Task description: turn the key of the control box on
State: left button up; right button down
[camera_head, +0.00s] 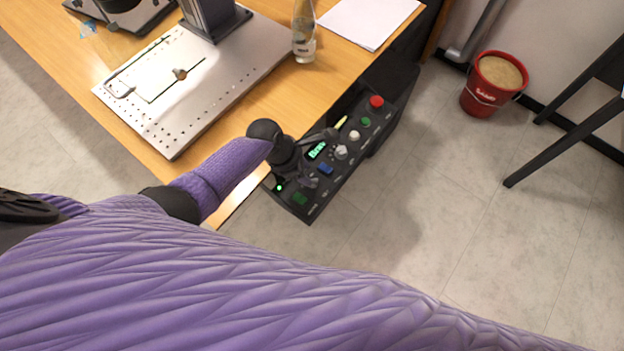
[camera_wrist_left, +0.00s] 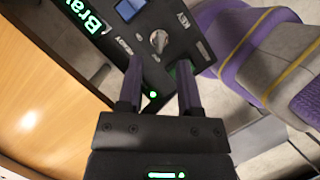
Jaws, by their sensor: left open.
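The black control box (camera_head: 348,170) sits at the table's right edge, with a row of buttons and knobs. In the left wrist view its panel (camera_wrist_left: 205,45) fills the top. The key switch (camera_wrist_left: 158,42), a small silver round piece beside a "KEY" label, shows there just beyond my fingertips. My left gripper (camera_head: 308,178) is over the near end of the box. In the wrist view its two dark fingers (camera_wrist_left: 160,78) are apart, with nothing held between them. My right gripper is not in view.
The box also carries a red button (camera_head: 376,101), a silver knob (camera_head: 341,152) and a blue piece (camera_head: 325,168). A perforated metal plate (camera_head: 150,75) and a bottle (camera_head: 303,35) stand on the wooden table. A red bucket (camera_head: 482,100) is on the floor.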

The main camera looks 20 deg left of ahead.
pick_arm(q)
jog(key=b+x, duration=0.2)
jog(key=x, duration=0.2)
jog(key=shift+s+a, duration=0.1)
jog(key=shift+f, duration=0.3)
jog(key=shift+r, duration=0.1)
grip_shut()
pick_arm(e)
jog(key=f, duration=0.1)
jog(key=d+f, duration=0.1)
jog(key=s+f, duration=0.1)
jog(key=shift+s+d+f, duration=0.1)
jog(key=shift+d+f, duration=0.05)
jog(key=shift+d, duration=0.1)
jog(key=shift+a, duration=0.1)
